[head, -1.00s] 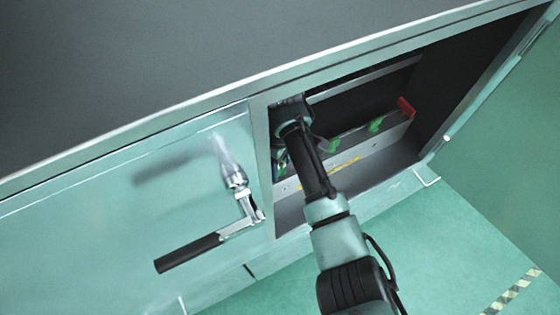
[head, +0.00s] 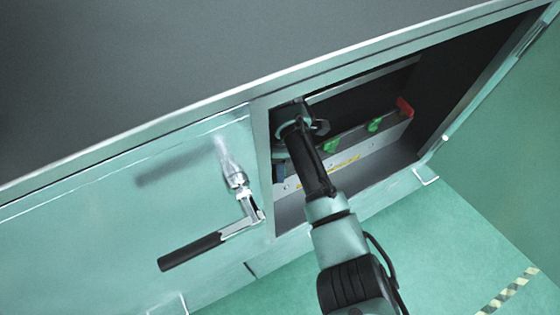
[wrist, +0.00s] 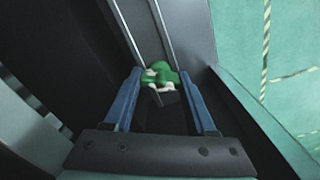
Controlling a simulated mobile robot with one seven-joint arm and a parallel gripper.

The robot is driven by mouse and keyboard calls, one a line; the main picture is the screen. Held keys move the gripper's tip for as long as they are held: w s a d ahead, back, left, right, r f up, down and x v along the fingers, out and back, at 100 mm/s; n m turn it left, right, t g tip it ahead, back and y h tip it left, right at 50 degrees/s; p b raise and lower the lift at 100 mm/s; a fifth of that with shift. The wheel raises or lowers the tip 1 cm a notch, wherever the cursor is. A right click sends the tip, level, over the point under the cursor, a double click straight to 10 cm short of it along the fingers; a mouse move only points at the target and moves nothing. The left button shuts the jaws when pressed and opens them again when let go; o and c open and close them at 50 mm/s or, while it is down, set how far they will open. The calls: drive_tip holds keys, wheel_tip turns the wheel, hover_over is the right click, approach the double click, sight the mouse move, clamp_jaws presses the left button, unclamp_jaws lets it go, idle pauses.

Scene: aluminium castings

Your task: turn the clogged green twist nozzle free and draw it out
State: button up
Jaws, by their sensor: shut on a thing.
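My gripper (wrist: 161,78) reaches into the open cabinet bay. In the wrist view its blue fingers stand on either side of a green twist nozzle (wrist: 166,74) with pale patches, and they are shut on it. Whether the nozzle is still seated cannot be told. Two other green nozzles, a nearer one (head: 331,145) and a farther one (head: 374,125), sit along a grey metal rail (head: 365,147) to the right of my wrist.
A red block (head: 405,106) is at the rail's right end. The bay's left frame post (head: 262,160) is close to my arm. A lever handle with a black grip (head: 192,251) sticks out from the panel at left. The green floor (head: 450,240) at right is clear.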

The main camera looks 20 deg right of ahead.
drive_tip(key=n, duration=0.5)
idle(0.3)
drive_tip(key=shift+r+p, duration=1.3)
drive_tip(key=shift+p, duration=0.15)
idle(0.3)
wheel_tip(320, 180, up, 4)
drive_tip(key=p, duration=0.4)
drive_tip(key=shift+r, duration=0.2)
idle(0.5)
